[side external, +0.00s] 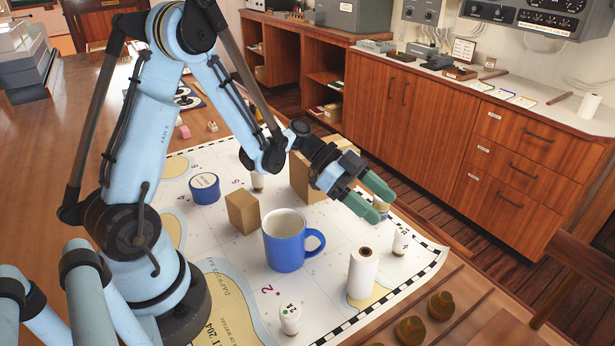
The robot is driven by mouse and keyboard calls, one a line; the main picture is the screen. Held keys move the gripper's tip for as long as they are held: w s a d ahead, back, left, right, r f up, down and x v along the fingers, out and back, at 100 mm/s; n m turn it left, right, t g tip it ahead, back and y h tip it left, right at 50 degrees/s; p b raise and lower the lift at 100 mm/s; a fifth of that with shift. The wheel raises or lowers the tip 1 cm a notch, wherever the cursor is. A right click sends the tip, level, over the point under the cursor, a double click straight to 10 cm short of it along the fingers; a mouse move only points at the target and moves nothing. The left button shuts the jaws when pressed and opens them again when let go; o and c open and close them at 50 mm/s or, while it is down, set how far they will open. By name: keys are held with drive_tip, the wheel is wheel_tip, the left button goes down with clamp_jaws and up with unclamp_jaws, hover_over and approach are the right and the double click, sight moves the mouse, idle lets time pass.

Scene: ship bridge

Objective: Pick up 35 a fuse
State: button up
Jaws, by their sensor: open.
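My gripper (376,201) is open, its green fingers reaching down to the right over the far right part of the chart. A small whitish piece with a tan band (382,207) shows between and just beyond the fingertips. The fingers partly hide it, and I cannot tell whether they touch it. Small white fuse-like pieces stand on the chart: one with a dark mark on top (290,318) at the front, one to the right (401,241), and one below my forearm (257,180). I cannot read a 35 A marking on any of them.
A blue mug (285,242), a white roll (362,273), a small brown block (242,212), a blue round tin (204,188) and a larger brown box (307,182) stand on the chart (335,306). Brass-coloured knobs (440,305) line the front right edge.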

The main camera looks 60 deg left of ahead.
sight(403, 230)
drive_tip(key=shift+f, duration=0.55)
drive_tip(key=shift+w+d+f, duration=0.1)
drive_tip(key=shift+d+f, duration=0.1)
drive_tip(key=shift+d, duration=0.1)
drive_tip(key=shift+x, duration=3.45)
drive_tip(key=shift+r, duration=0.1)
drive_tip(key=c, duration=1.1)
drive_tip(key=shift+o, duration=0.2)
